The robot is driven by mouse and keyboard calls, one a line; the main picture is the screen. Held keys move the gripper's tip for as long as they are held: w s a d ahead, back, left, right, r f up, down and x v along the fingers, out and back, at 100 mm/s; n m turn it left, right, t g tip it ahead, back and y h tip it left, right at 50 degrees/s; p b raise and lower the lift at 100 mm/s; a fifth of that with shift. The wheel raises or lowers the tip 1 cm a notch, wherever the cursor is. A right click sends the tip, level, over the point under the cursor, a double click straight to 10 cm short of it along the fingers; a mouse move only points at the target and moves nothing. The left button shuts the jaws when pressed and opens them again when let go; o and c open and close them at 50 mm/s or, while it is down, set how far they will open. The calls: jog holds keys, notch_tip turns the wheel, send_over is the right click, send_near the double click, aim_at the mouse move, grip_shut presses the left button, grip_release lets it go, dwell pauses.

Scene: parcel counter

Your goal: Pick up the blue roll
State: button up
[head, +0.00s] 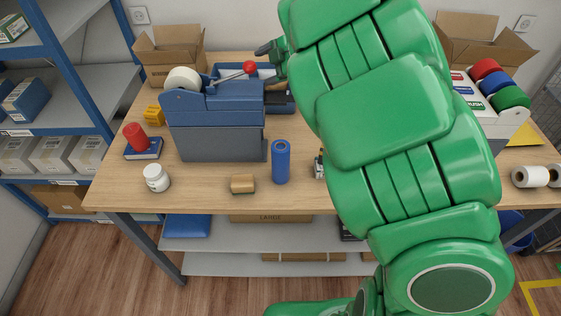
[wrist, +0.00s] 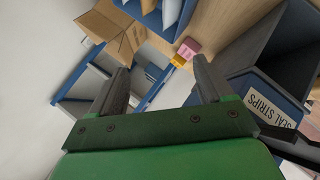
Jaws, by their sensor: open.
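A blue roll (head: 281,162) stands upright near the front edge of the wooden table (head: 205,192), right of the tape dispenser. A second blue roll (head: 495,83) sits between a red roll (head: 484,69) and a green roll (head: 509,98) on a holder at the right. My gripper (wrist: 160,88) is open and empty in the wrist view, its two dark fingers wide apart. In the head view its end is behind the dispenser, high and far from the upright blue roll. Neither blue roll shows in the wrist view. My green arm hides part of the table's right half.
The grey-blue dispenser (head: 218,140) with a red-knobbed lever stands left of the upright roll. A bin labelled SEAL STRIPS (wrist: 268,100) is close to the right finger.

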jog(key=s+d+f+m, duration=0.2)
jog(key=d+f, duration=0.1)
jog(key=d, duration=0.6)
jog(key=m+g+y, duration=0.4)
jog(key=g+y, duration=0.1)
send_near(274, 152)
notch_tip(274, 152, down, 3)
jog(key=w+a, duration=0.2)
jog(key=w, duration=0.1)
jog(key=shift+s+x, duration=0.2)
jog(key=shift+x, duration=0.75)
jog(key=shift+s+x, duration=0.2)
jog(key=shift+x, duration=0.8)
jog(key=shift+s+x, duration=0.2)
jog(key=shift+x, duration=0.75)
jog(key=shift+r+x, duration=0.2)
jog(key=shift+x, duration=0.85)
jog(key=c, duration=1.1)
